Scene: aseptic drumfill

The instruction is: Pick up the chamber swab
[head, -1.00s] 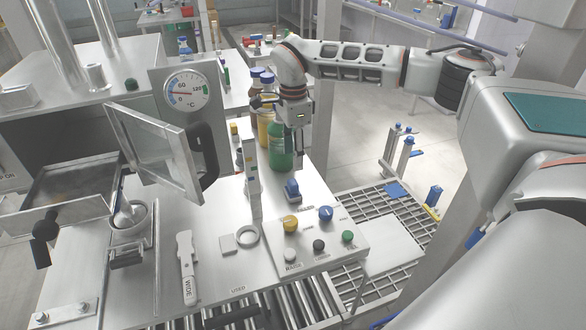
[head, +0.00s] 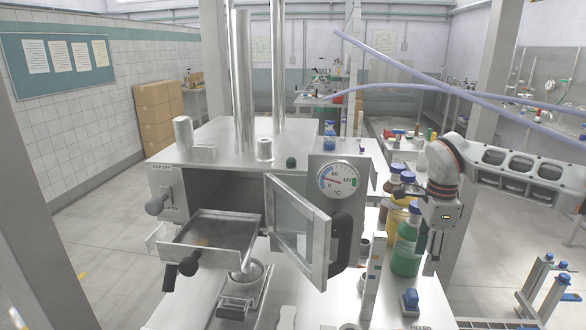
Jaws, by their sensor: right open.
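I cannot pick out the chamber swab with certainty. The open chamber (head: 222,192) is at the centre, its framed glass door (head: 297,235) swung out to the right. A metal tray (head: 212,240) juts out in front of the chamber. A cup with a pale rounded piece (head: 247,270) stands below the tray. An upright pale post with small coloured labels (head: 372,285) stands right of the door. My right gripper (head: 435,246) points down, open, at the right side of the green bottle (head: 405,245); nothing shows between its fingers. My left gripper is out of view.
A round temperature dial (head: 338,179) stands behind the door. Blue-capped bottles, one yellow (head: 395,218), stand behind the green one. A blue knob (head: 410,298) is on the panel in front. Open floor lies to the left.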

